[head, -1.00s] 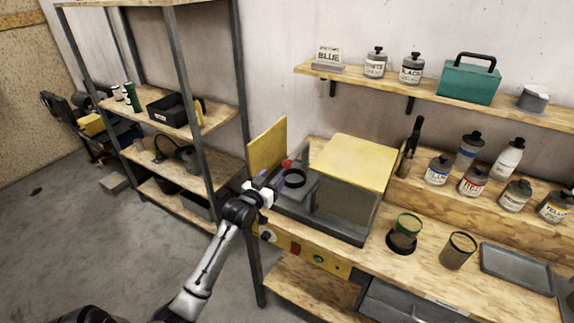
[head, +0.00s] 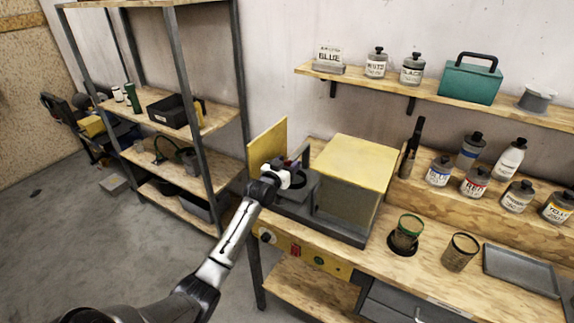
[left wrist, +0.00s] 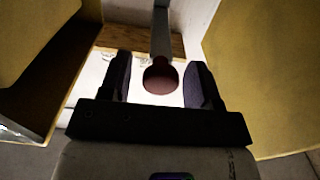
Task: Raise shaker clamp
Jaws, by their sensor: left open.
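The shaker (head: 357,170) is a box with a yellow top on the bench, and its yellow side panel (head: 265,143) stands open at the left. In the left wrist view the clamp's round dark-red knob (left wrist: 161,77) sits at the end of a grey bar (left wrist: 161,32). My left gripper (head: 298,163) is at the shaker's opening, beside the yellow panel. In the left wrist view its two dark fingers (left wrist: 158,85) are open, with the knob between them and gaps on both sides. The gripper hides most of the clamp in the head view.
A green-rimmed cup (head: 405,232) and a dark-rimmed cup (head: 460,251) stand on the bench right of the shaker. A grey tray (head: 520,268) lies at the far right. Labelled bottles (head: 474,180) line the riser. A shelf rack (head: 190,133) stands at the left.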

